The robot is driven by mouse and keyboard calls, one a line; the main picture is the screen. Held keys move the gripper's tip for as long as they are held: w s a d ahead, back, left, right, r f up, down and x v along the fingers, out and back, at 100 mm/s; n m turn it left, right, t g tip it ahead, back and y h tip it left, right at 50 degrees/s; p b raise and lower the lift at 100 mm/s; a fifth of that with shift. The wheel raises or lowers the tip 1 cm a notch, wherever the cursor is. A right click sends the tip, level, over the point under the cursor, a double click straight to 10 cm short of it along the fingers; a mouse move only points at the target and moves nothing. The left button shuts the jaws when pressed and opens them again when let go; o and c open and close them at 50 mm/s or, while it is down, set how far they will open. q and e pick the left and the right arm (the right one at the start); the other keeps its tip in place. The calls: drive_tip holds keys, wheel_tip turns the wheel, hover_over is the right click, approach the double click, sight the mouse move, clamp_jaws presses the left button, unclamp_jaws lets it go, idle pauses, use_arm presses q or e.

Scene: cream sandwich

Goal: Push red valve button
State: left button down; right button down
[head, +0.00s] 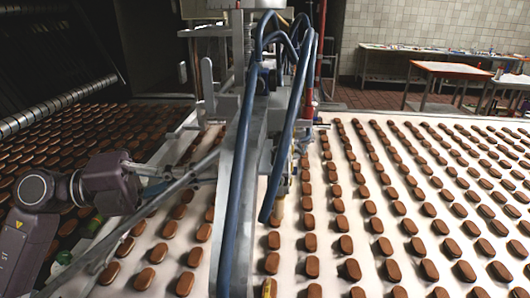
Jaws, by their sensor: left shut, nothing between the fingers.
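My left arm comes in from the left, and its gripper (198,180) reaches right toward the grey metal frame of the depositing machine (252,150). The gripper is shut and empty. Its tips are small and partly lost among the thin bars there, so I cannot tell whether they touch anything. A small red part (309,106) shows on the machine, right of the blue hoses. I cannot tell whether it is the red valve button. No clear button face shows. My right gripper is out of view.
Blue hoses (296,120) hang over the machine. Rows of brown biscuits cover the white conveyor belt (330,270) on both sides of the frame. A diagonal metal bar (120,232) runs below my left gripper. Tables (450,68) stand at the back right.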

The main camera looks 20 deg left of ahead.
use_arm(q)
drive_tip(key=w+d+p, duration=0.6)
drive_tip(key=w+d, duration=0.1)
drive_tip(key=w, duration=0.2)
drive_tip(key=shift+w+d+r+p, duration=0.15)
drive_tip(key=shift+d+r+p, duration=0.1)
drive_tip(key=shift+p, duration=0.1)
